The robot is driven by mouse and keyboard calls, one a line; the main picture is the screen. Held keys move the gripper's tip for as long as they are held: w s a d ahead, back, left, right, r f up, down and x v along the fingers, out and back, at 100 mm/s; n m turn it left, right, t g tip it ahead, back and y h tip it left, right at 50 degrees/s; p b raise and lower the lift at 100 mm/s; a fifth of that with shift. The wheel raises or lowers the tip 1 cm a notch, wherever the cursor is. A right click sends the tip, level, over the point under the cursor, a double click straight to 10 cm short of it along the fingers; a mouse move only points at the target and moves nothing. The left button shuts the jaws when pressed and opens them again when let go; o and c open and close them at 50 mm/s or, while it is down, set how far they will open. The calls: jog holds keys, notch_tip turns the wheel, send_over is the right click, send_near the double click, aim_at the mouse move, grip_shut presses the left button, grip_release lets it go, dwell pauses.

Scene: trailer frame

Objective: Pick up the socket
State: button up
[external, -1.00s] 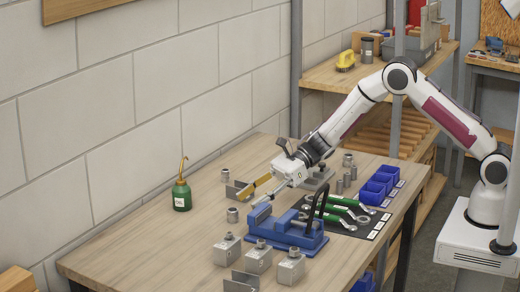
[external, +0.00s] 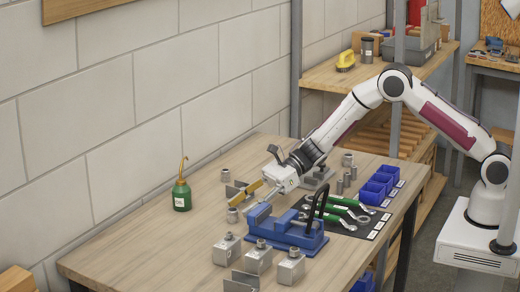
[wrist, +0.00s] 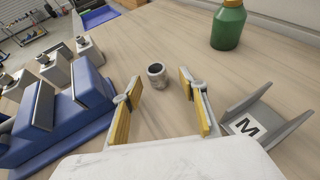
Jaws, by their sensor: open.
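A small grey metal socket (external: 232,215) stands upright on the wooden table, left of the blue vise (external: 284,232). It also shows in the wrist view (wrist: 156,75), dark hole facing up, in the gap ahead of the fingers. My gripper (external: 250,203) is open, tilted down to the left, with its tips just to the right of the socket. In the wrist view the two yellow-padded fingers (wrist: 162,88) are spread apart with nothing between the pads. I cannot tell the tips' exact height above the table.
A grey bracket marked M (wrist: 252,125) stands close beside the right finger in the wrist view. The blue vise is on the other side. A green oil bottle (external: 181,196) stands farther left. Grey blocks with sockets (external: 258,258) line the front. Table left of the socket is clear.

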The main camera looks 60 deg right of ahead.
aim_at(233, 213)
jog(key=shift+x, duration=2.2)
jog(key=shift+s+a+r, duration=0.1)
jog(key=shift+s+a, duration=0.05)
jog(key=shift+s, duration=0.05)
grip_shut()
